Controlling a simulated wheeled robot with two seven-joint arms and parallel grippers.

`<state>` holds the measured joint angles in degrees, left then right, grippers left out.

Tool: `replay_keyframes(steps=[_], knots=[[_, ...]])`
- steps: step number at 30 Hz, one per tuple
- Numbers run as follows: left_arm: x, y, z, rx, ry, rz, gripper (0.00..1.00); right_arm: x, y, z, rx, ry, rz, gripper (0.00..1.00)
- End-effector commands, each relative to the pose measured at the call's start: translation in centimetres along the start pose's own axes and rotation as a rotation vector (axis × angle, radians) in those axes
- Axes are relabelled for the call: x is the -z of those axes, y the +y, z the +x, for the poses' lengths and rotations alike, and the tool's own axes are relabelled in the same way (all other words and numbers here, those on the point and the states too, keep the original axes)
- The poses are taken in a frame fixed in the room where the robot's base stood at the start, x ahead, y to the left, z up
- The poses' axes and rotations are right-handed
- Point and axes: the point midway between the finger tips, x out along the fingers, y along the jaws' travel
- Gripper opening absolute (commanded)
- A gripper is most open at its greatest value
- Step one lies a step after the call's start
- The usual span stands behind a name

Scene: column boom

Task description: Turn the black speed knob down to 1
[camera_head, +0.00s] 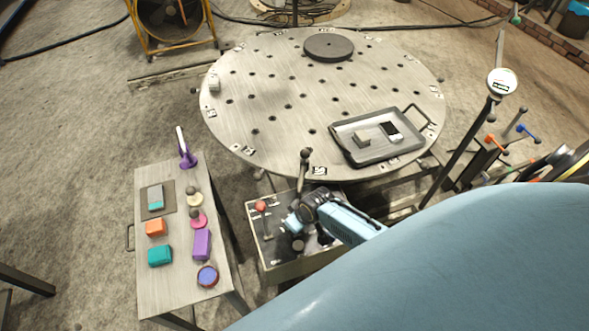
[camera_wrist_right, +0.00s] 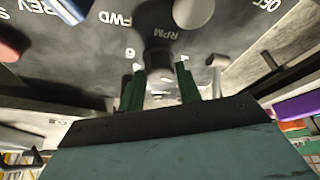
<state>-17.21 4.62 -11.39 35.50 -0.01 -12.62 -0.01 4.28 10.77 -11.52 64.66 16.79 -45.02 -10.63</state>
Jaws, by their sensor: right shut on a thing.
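The control box (camera_head: 282,268) stands at the edge of the round table, its panel facing up. In the right wrist view its dark panel (camera_wrist_right: 85,45) shows upside-down markings REV, FWD, RPM and OFF and some dial digits. The black speed knob (camera_wrist_right: 159,58) sits below the RPM mark, between the green fingers of my right gripper (camera_wrist_right: 160,86), which is shut on it. Its pointer setting cannot be read. In the head view my right gripper (camera_head: 296,226) is over the panel and hides much of it. My left gripper is not in view.
A red knob (camera_head: 261,206) is on the panel's left side. A pale rounded knob (camera_wrist_right: 193,12) is close by the RPM mark. The round perforated table (camera_head: 290,120) carries a tray (camera_head: 372,158). A side table (camera_head: 180,285) with several coloured blocks stands left.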

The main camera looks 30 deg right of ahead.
Motion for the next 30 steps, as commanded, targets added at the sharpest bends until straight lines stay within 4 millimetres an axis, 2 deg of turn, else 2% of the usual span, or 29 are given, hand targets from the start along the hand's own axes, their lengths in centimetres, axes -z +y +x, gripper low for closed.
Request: replay_keyframes(steps=[13,30], knots=[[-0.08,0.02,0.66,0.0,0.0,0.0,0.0,-0.11,0.25,0.12,0.099,-0.003,-0.246,0.11],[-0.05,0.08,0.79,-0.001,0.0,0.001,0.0,-0.05,0.19,0.07,0.121,-0.002,-0.296,0.11]])
